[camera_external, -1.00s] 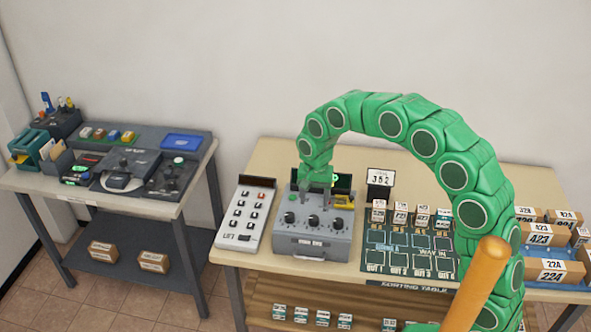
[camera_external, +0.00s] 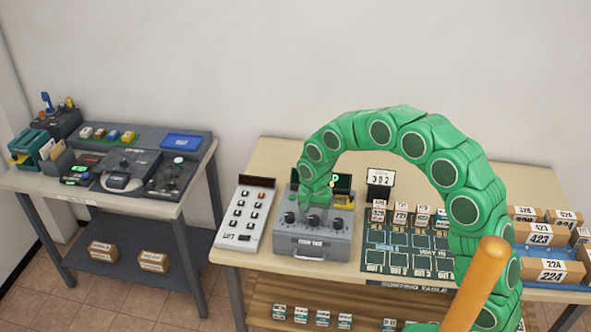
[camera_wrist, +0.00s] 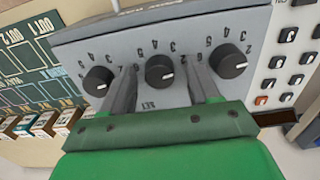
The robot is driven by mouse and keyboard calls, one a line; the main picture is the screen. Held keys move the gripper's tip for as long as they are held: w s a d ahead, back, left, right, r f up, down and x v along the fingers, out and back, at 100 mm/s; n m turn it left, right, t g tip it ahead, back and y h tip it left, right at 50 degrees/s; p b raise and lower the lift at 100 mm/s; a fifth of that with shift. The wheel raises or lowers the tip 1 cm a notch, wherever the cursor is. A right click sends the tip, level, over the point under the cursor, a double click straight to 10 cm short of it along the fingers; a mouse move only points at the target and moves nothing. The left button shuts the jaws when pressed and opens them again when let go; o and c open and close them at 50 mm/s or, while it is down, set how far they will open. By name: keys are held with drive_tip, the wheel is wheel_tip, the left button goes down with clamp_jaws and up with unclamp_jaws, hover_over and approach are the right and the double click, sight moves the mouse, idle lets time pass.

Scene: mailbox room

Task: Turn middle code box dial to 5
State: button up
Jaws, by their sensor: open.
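The grey code box (camera_external: 330,240) stands on the wooden table with three black dials along its sloped face. In the wrist view the middle dial (camera_wrist: 159,72) sits between the two grey fingers of my gripper (camera_wrist: 163,66). The fingers are open, one on each side, with a visible gap to the dial. The dial's white mark points to the lower right in that view; the number it points at cannot be read. The outer dials show left (camera_wrist: 98,80) and right (camera_wrist: 228,61). In the external view the green end of my arm hangs over the box and hides the fingers.
A white keypad (camera_external: 245,212) stands left of the box. Labelled parcels (camera_external: 540,233) sit at the far right.

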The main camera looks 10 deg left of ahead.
drive_tip(key=c, duration=1)
drive_tip(key=shift+c, duration=0.2)
drive_tip(key=shift+n, duration=0.4)
drive_tip(key=n, duration=0.4)
drive_tip(key=shift+w+n, duration=0.1)
drive_tip(key=shift+n, duration=0.2)
drive_tip(key=n, duration=1.2)
drive_tip(key=shift+a+n, duration=0.1)
drive_tip(key=shift+n, duration=0.2)
drive_tip(key=n, duration=0.5)
drive_tip(key=shift+r+n, duration=0.1)
drive_tip(key=shift+n, duration=0.2)
